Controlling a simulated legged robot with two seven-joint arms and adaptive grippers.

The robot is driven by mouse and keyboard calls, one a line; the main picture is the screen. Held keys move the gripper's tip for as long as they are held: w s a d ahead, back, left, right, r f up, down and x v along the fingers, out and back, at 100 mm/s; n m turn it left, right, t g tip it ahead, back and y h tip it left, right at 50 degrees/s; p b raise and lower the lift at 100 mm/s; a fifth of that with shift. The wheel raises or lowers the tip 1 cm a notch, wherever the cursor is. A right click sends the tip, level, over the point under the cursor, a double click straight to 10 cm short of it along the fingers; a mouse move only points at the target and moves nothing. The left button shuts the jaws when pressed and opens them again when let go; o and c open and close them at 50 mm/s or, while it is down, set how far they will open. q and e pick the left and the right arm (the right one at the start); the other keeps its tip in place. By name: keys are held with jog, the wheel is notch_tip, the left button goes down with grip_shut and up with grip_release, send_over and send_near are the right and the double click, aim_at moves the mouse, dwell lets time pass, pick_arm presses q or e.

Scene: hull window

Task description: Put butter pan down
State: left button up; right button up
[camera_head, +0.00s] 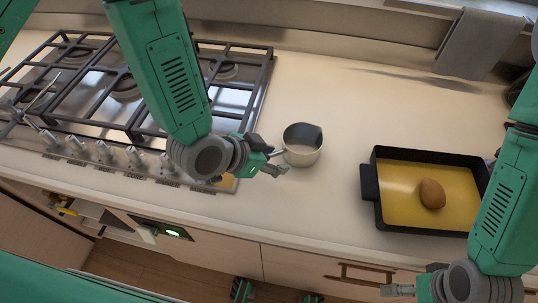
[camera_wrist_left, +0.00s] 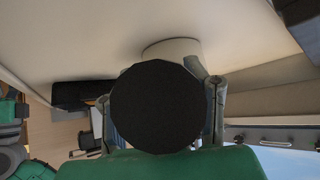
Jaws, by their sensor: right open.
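The butter pan (camera_head: 302,144), a small pale metal saucepan, stands upright on the counter to the right of the stove. Its short handle points left towards my left gripper (camera_head: 277,160). The two left fingers are spread apart, one on either side of the handle's end; contact is unclear. In the left wrist view, the pan's pale side (camera_wrist_left: 171,46) shows beyond my left gripper (camera_wrist_left: 155,88), and a black disc hides the middle. My right gripper (camera_head: 410,282) is open and empty at the bottom right, in front of the counter edge.
A black square pan (camera_head: 369,185) with a yellow inside holds a brown, egg-shaped item (camera_head: 432,193) at the right. The gas stove (camera_head: 125,90) with black grates is at the left. A grey cloth (camera_head: 478,45) hangs at the back right. The counter (camera_head: 335,100) behind the saucepan is clear.

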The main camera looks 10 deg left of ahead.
pick_arm(q)
jog(key=shift+d, duration=0.3)
jog(key=a+r, duration=0.1)
jog(key=s+a, duration=0.1)
jog(key=a+r, duration=0.1)
jog(key=shift+s+a+r, duration=0.3)
jog(key=shift+s+a, duration=0.05)
jog(key=shift+a, duration=0.05)
jog(key=v, duration=0.5)
jog(key=shift+s+a+r, duration=0.1)
jog(key=shift+s+r, duration=0.05)
jog(key=shift+s, duration=0.05)
jog(key=shift+p+v, duration=1.35)
jog(key=shift+p, duration=0.75)
pick_arm(e)
jog(key=shift+a+r, duration=0.15)
jog(key=shift+r, duration=0.95)
jog(key=shift+a+r, duration=0.15)
jog(key=shift+r, duration=0.9)
pick_arm(q)
jog(key=shift+d, duration=0.4)
pick_arm(e)
jog(key=shift+d, duration=0.35)
pick_arm(q)
jog(key=shift+d, duration=0.1)
pick_arm(e)
jog(key=shift+f, duration=0.1)
